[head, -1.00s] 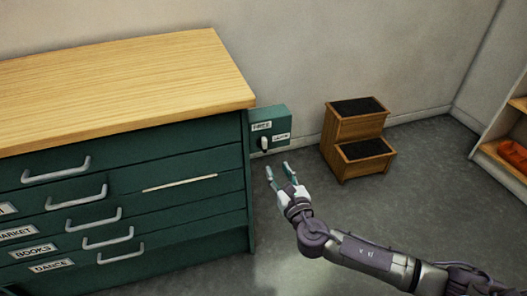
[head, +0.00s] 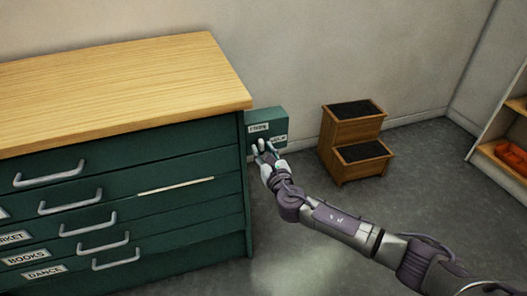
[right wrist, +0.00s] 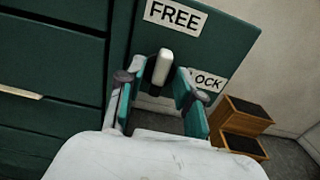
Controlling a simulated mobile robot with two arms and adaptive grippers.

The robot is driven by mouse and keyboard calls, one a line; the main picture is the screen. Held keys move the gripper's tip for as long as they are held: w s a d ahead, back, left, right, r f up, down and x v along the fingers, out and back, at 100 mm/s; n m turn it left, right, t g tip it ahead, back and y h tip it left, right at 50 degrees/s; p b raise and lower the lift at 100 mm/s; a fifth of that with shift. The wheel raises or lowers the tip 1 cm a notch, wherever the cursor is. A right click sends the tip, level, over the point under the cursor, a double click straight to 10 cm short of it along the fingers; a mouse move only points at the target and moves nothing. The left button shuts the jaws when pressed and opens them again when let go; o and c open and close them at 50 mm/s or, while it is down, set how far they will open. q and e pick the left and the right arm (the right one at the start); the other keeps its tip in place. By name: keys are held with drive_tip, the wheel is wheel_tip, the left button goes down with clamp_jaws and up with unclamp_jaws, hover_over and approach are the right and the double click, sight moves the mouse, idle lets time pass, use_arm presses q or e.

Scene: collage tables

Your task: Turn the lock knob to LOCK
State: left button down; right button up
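The lock box is a green box (head: 268,117) on the right side of the green cabinet. In the right wrist view it carries a FREE label (right wrist: 174,17) at the top and a partly covered label reading "OCK" (right wrist: 208,80) to the lower right. The pale lock knob (right wrist: 161,66) points up toward FREE. My right gripper (head: 264,147) is at the box. In the right wrist view its two fingers (right wrist: 157,92) stand open, one on each side of the knob, with visible gaps. Whether the fingertips touch the box cannot be told. My left gripper is not in view.
The green drawer cabinet (head: 200,160) with a wooden top (head: 120,90) stands close on the left. A wooden step stool (head: 352,140) stands to the right of the box. A shelf (head: 505,125) with an orange item (head: 512,156) is at the far right. Open floor lies in front.

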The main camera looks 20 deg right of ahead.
clamp_jaws()
